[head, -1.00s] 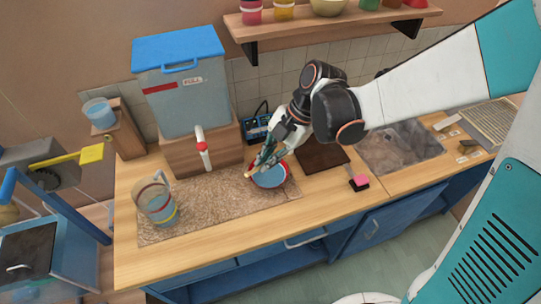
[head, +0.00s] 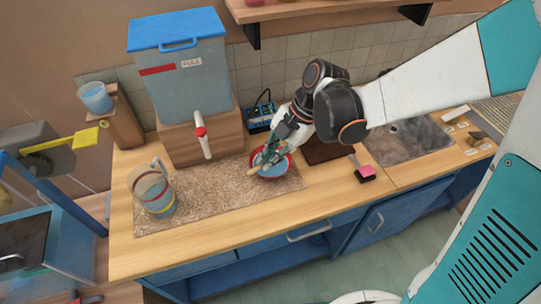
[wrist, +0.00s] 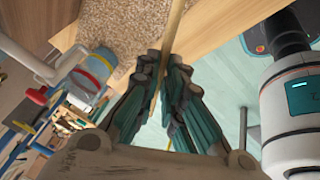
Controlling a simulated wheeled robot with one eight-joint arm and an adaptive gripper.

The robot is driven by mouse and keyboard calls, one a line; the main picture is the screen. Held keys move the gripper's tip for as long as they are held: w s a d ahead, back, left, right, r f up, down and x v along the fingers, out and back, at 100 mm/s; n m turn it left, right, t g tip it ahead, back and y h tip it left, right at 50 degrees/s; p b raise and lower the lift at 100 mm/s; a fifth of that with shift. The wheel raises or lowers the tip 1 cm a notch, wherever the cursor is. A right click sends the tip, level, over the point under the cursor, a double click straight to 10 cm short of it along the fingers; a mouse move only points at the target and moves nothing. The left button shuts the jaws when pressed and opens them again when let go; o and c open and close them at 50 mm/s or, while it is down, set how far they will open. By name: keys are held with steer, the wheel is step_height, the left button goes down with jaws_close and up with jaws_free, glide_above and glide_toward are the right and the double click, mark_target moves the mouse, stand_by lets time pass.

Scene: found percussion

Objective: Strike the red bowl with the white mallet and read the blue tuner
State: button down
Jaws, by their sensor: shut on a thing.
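The red bowl (head: 289,164) sits on the speckled mat and has a light blue inside. My gripper (head: 268,156) is over the bowl and hides part of it. It is shut on a thin tan stick, the mallet handle (wrist: 177,22), which also shows in the head view (head: 254,171) at the bowl's left side. I cannot make out the mallet's white head, or whether the mallet touches the bowl. The blue tuner (head: 261,115) stands behind the bowl against the tiled wall; its reading is too small to make out.
A clear jug (head: 152,192) with coloured bands stands on the mat (head: 215,200) at left. A blue-lidded water tank (head: 180,80) with a red-topped tap (head: 202,140) stands behind. A pink sponge (head: 366,172) and a dark board (head: 322,152) lie to the right.

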step_height(320, 180, down, 6)
steer(key=w+f+g+y+b, duration=0.1)
steer(key=g+b, duration=0.1)
steer(key=b, duration=0.5)
step_height(320, 180, up, 7)
steer(key=p, duration=0.4)
steer(key=shift+d, duration=0.45)
steer(key=shift+f, duration=0.1)
